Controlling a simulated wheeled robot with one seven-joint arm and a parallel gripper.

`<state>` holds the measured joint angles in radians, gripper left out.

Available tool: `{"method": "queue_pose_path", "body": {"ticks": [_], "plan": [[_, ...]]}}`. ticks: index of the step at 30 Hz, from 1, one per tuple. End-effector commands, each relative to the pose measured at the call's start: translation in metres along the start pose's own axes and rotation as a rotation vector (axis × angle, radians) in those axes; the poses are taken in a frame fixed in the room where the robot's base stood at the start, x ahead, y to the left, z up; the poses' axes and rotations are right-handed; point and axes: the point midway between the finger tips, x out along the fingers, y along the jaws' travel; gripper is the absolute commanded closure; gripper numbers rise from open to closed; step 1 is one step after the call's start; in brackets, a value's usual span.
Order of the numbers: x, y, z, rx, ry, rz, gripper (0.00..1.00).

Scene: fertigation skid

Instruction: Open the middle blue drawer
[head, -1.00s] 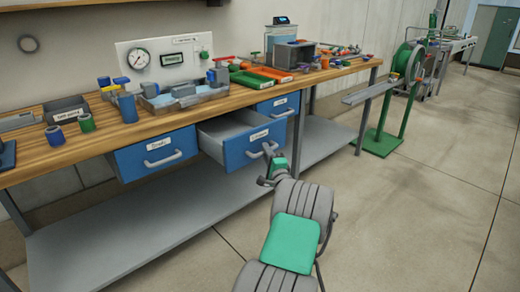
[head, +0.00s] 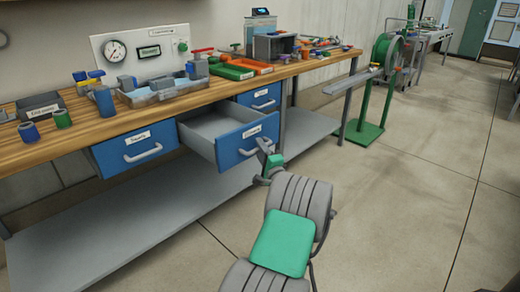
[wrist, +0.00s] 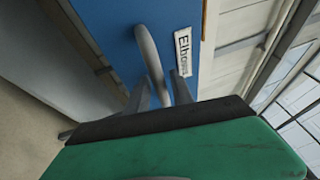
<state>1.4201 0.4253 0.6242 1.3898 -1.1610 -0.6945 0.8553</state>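The middle blue drawer (head: 232,151) is pulled out from under the bench, and its grey, empty-looking inside shows from above. Its front carries a white label, which reads "Elbows" in the wrist view. My gripper (head: 265,148) is at the right part of the drawer front, on its handle. In the wrist view the grey curved handle (wrist: 149,55) runs down between the two fingers of my gripper (wrist: 161,92), which look closed around it. The finger contact is partly hidden by the gripper body.
A closed blue drawer (head: 136,152) is on the left and another (head: 262,97) on the right. The wooden bench top (head: 60,148) holds bins, fittings and a gauge panel (head: 140,48). A lower grey shelf (head: 110,235) lies beneath. A green reel stand (head: 366,130) stands right; open floor is in front.

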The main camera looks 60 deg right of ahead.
Motion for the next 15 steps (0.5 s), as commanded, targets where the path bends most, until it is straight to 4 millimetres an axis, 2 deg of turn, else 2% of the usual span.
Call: {"method": "queue_pose_path", "body": {"ticks": [3,10,15], "plan": [[0.000,0.000,0.000,0.000,0.000,0.000,0.64],[-0.002,0.000,0.000,0.000,0.000,0.000,0.64],[-0.026,-0.001,-0.001,0.002,0.003,0.001,0.64]]}}
